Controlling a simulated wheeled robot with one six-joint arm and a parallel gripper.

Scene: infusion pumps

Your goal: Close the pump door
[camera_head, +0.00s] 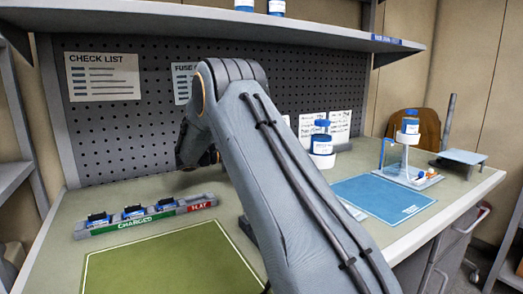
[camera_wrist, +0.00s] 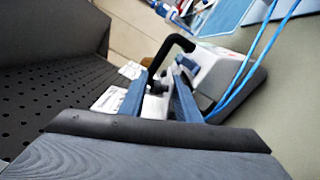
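In the wrist view, a white device (camera_wrist: 212,72), which looks like the pump, is ahead of my gripper, with a bent black bar (camera_wrist: 170,48) beside it. I cannot tell clearly which part is its door or how far that stands open. My gripper (camera_wrist: 160,80) shows as two blue fingers spread apart. A white part with a dark knob shows between them; I see no clear contact. In the head view my arm covers the middle of the bench, hiding the pump and my gripper.
Blue tubes (camera_wrist: 255,65) run along the device's right side. The bench holds a charging strip (camera_head: 145,216), a green mat (camera_head: 170,265), a blue mat (camera_head: 385,197) and a blue-capped bottle (camera_head: 321,146). A perforated panel (camera_head: 120,130) stands behind, under a shelf (camera_head: 200,22).

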